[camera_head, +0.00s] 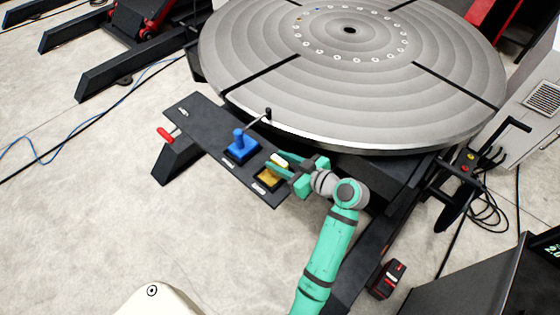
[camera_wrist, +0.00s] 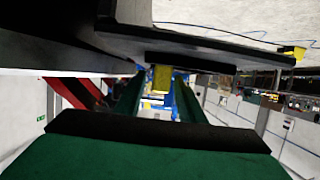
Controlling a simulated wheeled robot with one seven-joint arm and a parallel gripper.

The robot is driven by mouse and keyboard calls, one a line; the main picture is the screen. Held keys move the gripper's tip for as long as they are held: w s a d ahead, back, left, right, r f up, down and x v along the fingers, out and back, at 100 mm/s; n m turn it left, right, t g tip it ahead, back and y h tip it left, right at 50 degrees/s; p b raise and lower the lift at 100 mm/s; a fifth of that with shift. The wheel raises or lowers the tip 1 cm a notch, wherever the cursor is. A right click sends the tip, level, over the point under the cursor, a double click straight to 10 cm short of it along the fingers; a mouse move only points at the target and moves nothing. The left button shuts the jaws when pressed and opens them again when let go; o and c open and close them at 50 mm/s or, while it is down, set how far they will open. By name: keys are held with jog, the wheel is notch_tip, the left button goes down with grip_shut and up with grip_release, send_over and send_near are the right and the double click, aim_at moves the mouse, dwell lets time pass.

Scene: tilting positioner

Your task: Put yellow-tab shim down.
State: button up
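In the wrist view a yellow block (camera_wrist: 161,77) sits between the two green fingers (camera_wrist: 158,95) and nearly fills the gap. My gripper looks shut on it, though the contact faces are hard to see. The fingers are just over a yellow square (camera_head: 268,178) near the right end of a dark shelf (camera_head: 205,130). The shim's lower part is hidden, and I cannot tell whether it touches the shelf.
A blue piece with an upright knob (camera_head: 241,143) stands on the shelf to the left. A thin lever with a black knob (camera_head: 267,113) rises behind it. The large round table (camera_head: 350,85) overhangs close behind the shelf. A red handle (camera_head: 165,135) sticks out at left. Open floor lies in front.

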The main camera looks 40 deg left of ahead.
jog(key=v, duration=1.2)
jog(key=shift+r, duration=0.15)
